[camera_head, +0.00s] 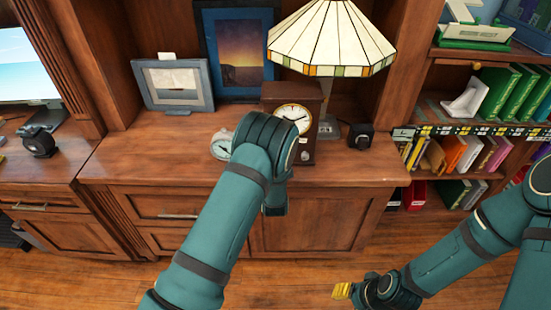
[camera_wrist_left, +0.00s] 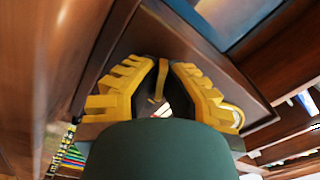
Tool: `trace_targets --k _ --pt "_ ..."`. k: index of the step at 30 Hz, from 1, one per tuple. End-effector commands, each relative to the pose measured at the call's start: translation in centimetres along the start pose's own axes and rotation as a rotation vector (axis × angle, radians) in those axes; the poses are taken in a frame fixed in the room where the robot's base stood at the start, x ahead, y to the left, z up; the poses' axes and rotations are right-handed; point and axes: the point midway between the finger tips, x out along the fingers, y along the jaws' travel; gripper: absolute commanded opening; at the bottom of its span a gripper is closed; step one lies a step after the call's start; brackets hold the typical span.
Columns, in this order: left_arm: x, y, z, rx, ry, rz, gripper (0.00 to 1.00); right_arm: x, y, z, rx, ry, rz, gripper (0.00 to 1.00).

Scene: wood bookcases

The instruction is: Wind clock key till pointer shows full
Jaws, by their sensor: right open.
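The brown wooden clock (camera_head: 302,152) with a round pale dial stands on the cabinet top under the lamp. My left arm reaches to its front left and covers part of it; the left gripper's fingers are hidden there. In the left wrist view, the left gripper's yellow fingers (camera_wrist_left: 164,66) flank a thin brass piece, apparently the clock key (camera_wrist_left: 159,82), before a brown wooden panel. A narrow gap shows between the tips; I cannot tell whether they touch the key. No winding pointer is readable. My right gripper (camera_head: 342,291) is open, low over the floor, away from the clock.
A stained-glass lamp (camera_head: 330,42) stands behind the clock, with a small black box (camera_head: 360,137) at right. A pale round object (camera_head: 222,145) sits left of my left arm. Picture frames (camera_head: 176,84) stand behind. The cabinet top's left part (camera_head: 130,160) is clear.

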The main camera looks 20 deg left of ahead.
Motion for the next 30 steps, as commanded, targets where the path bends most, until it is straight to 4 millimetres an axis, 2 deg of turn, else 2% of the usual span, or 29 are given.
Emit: trace_targets --k 17,18,19,20,30 --pt "0.12 -0.22 0.04 0.031 0.000 -0.005 0.00 0.09 0.03 -0.02 0.000 0.001 0.000 0.47" --pt "0.12 -0.22 0.04 0.031 0.000 -0.005 0.21 0.09 0.03 -0.02 0.000 0.001 0.000 0.47" --pt "0.11 -0.20 0.04 0.031 0.000 -0.005 0.31 0.09 0.03 -0.02 0.000 0.001 0.000 0.47" --pt "0.10 -0.19 0.04 0.030 0.000 -0.005 0.36 0.09 0.03 -0.02 0.000 0.001 0.000 0.47" --pt "-0.23 -0.02 0.03 0.030 0.000 0.000 0.36 0.09 0.03 -0.02 0.000 0.001 0.000 0.47"
